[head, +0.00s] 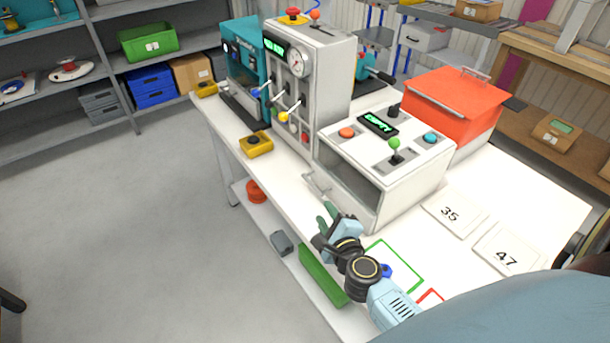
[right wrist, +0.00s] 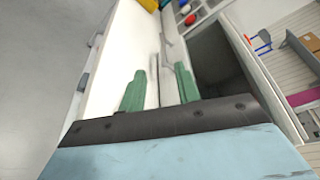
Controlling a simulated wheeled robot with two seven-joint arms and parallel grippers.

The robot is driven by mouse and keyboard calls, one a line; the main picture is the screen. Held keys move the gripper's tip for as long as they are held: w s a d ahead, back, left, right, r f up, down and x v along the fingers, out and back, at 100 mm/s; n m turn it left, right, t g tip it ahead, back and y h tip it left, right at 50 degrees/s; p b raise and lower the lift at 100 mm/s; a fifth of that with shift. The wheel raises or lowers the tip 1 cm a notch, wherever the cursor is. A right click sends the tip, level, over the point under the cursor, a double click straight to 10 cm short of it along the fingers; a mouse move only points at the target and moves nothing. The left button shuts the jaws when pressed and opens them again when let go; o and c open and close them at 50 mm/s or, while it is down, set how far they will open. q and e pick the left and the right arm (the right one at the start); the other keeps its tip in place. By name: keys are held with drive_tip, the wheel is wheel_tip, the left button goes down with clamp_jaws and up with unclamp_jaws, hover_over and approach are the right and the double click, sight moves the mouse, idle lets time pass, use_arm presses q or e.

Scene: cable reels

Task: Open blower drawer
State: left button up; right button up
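The blower appears to be the white box (head: 385,150) with a green-knobbed lever, a lit display and red and blue buttons on top. It stands on the white table. Its front has a dark recess (head: 350,185), also seen in the right wrist view (right wrist: 215,55). A thin grey handle (head: 316,186) sticks out low at its front left; it shows ahead of the fingers in the right wrist view (right wrist: 167,50). My right gripper (head: 329,213) is open, its green fingers apart (right wrist: 160,88) and short of the handle. My left gripper is not in view.
A grey machine with a gauge (head: 308,80) stands left of the white box, and a red-lidded box (head: 455,105) behind it. A yellow button box (head: 256,144) sits near the table edge. Tiles marked 35 (head: 453,212) and 47 (head: 507,249) lie at right.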

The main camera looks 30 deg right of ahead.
sight(315, 189)
drive_tip(key=shift+w+d+f+m+h, duration=0.1)
drive_tip(key=shift+w+d+m+h, duration=0.1)
drive_tip(key=shift+d+m+h, duration=0.25)
drive_tip(key=shift+w, duration=0.25)
drive_tip(key=b+x, duration=0.1)
drive_tip(key=x, duration=0.3)
drive_tip(key=shift+f, duration=0.1)
drive_tip(key=b+x, duration=0.2)
drive_tip(key=x, duration=0.6)
drive_tip(key=shift+w+f, duration=0.15)
drive_tip(key=shift+w, duration=0.05)
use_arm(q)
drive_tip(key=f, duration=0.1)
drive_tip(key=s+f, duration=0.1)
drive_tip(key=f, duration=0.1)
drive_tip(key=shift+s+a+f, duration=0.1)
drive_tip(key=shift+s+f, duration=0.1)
use_arm(e)
drive_tip(key=shift+c, duration=0.4)
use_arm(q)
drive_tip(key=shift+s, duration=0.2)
use_arm(e)
clamp_jaws()
